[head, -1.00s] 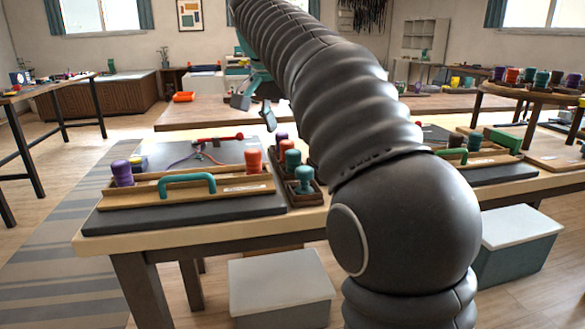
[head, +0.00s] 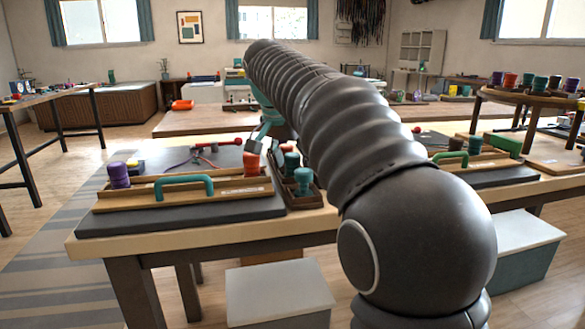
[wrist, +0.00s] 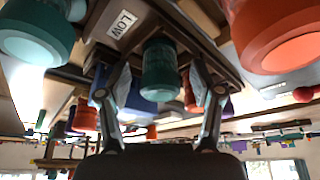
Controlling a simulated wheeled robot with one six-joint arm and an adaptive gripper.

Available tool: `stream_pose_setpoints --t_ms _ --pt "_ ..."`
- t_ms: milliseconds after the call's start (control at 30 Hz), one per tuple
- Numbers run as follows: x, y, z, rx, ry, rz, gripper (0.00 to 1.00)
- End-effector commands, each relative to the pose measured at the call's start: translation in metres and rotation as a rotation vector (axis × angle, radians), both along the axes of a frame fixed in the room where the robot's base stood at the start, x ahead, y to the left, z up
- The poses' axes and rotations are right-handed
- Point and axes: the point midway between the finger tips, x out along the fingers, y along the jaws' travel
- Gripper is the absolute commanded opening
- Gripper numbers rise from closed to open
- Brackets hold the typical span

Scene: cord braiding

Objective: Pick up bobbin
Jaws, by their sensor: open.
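My gripper (wrist: 160,78) is open in the wrist view, which appears upside down. A teal bobbin (wrist: 161,65) appears between its two fingers, farther off; I cannot tell whether they touch it. A large orange bobbin (wrist: 280,38) is close at the right, and another teal bobbin (wrist: 38,38) at the left. In the head view, my gripper (head: 257,138) hangs just above the orange bobbin (head: 251,164) on the wooden board. Two teal bobbins (head: 303,181) stand in a dark tray (head: 308,202) beside it. A purple bobbin (head: 119,175) stands at the board's left end.
A teal handle (head: 184,183) arches over the wooden board (head: 130,202). A red-ended tool (head: 222,142) lies behind it. A LOW label (wrist: 122,24) marks the tray. Another table with bobbins (head: 540,80) stands at the right. A lidded box (head: 280,290) is below the front edge.

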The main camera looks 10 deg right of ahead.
Motion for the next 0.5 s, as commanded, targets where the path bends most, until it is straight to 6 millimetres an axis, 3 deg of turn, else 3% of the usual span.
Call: stream_pose_setpoints --t_ms 67,300,500 --pt "0.0000 0.0001 0.0002 0.000 0.000 0.000 0.63" --pt "0.0000 0.0002 0.0001 0.000 0.000 0.000 0.03" --pt "0.0000 0.0002 0.0004 0.000 0.000 0.000 0.00"
